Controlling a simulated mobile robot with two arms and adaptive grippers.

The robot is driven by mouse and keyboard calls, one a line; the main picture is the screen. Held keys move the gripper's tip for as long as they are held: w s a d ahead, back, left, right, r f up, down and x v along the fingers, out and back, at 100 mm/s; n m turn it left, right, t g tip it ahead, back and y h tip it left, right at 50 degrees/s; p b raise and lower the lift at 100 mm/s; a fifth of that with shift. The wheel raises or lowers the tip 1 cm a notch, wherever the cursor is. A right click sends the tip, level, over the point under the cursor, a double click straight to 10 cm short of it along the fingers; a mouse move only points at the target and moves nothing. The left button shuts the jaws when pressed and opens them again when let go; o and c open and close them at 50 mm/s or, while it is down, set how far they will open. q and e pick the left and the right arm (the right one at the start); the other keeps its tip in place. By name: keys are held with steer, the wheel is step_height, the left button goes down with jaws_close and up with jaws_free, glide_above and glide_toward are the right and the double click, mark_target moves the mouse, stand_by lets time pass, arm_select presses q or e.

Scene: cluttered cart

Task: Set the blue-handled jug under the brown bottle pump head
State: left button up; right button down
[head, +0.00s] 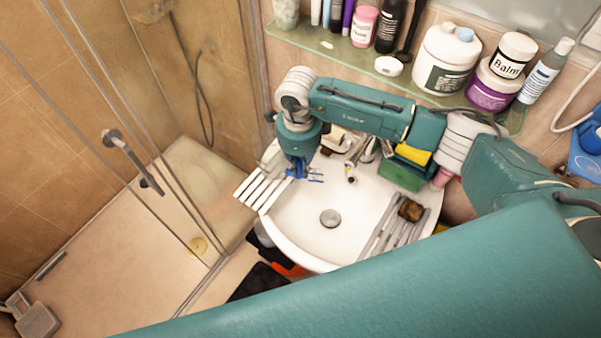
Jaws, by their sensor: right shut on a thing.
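My right gripper (299,174) points down over the left rim of the white sink (300,225). It is shut on a small blue part that looks like the handle of the blue-handled jug (316,176). The jug's body is not clear from above, and the wrist hides part of it. A small brown object (411,210) sits on a grey rack at the right of the sink. I cannot tell whether it is the brown bottle, and no pump head can be made out. My left gripper is out of view.
The faucet (351,171) stands at the back of the sink. White slats (263,182) lie at its left edge. A green box with a yellow sponge (413,154) is at the back right. A glass shelf (340,52) above holds several bottles. A glass shower screen stands left.

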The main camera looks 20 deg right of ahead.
step_height(320, 180, down, 2)
steer(key=shift+s, duration=0.1)
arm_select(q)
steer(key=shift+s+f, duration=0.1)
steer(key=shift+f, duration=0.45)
arm_select(e)
steer(key=shift+f, duration=0.1)
steer(key=shift+f+b, duration=0.15)
steer(key=shift+b, duration=0.25)
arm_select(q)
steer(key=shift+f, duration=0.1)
arm_select(e)
steer(key=c, duration=1.7)
jaws_free()
steer(key=shift+c, duration=0.2)
